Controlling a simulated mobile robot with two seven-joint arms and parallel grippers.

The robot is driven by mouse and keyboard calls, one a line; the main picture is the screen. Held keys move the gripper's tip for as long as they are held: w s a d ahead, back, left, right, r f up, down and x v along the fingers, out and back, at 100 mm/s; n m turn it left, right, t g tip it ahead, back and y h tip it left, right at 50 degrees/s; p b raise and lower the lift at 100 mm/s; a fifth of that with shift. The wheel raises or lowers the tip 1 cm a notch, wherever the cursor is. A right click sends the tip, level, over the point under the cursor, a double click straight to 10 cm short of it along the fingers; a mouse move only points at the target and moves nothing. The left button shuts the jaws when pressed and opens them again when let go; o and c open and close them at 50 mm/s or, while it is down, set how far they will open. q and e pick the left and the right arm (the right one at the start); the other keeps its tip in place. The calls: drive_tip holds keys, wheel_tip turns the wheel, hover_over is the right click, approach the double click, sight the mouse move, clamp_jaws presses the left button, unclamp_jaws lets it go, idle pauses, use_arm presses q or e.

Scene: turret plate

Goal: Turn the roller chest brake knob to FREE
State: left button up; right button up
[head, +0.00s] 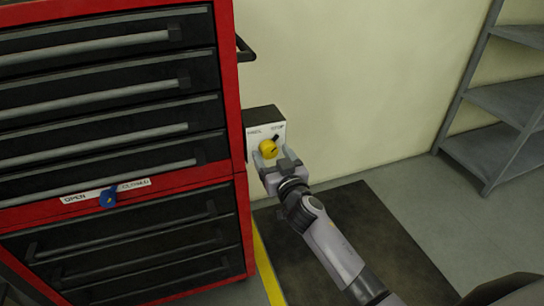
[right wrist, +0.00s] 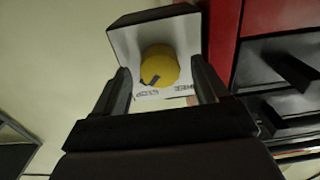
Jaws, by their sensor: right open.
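A yellow round knob (head: 268,148) sits on the white face of a small black-sided box (head: 264,115) beside the red roller chest (head: 228,90). A dark pointer on the knob aims at the upper right, toward the right one of two small labels I cannot read. My right gripper (head: 275,158) is open right in front of the knob. In the right wrist view the knob (right wrist: 159,66) shows between and beyond the fingers (right wrist: 163,88), which do not visibly grip it; its pointer aims lower left there. My left gripper is not in view.
Grey shelves (head: 495,100) stand at the right. A dark mat (head: 390,245) and a yellow floor line (head: 267,265) lie below the arm. The wall between is bare.

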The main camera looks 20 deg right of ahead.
drive_tip(key=shift+w, duration=0.35)
drive_tip(key=c, duration=1.1)
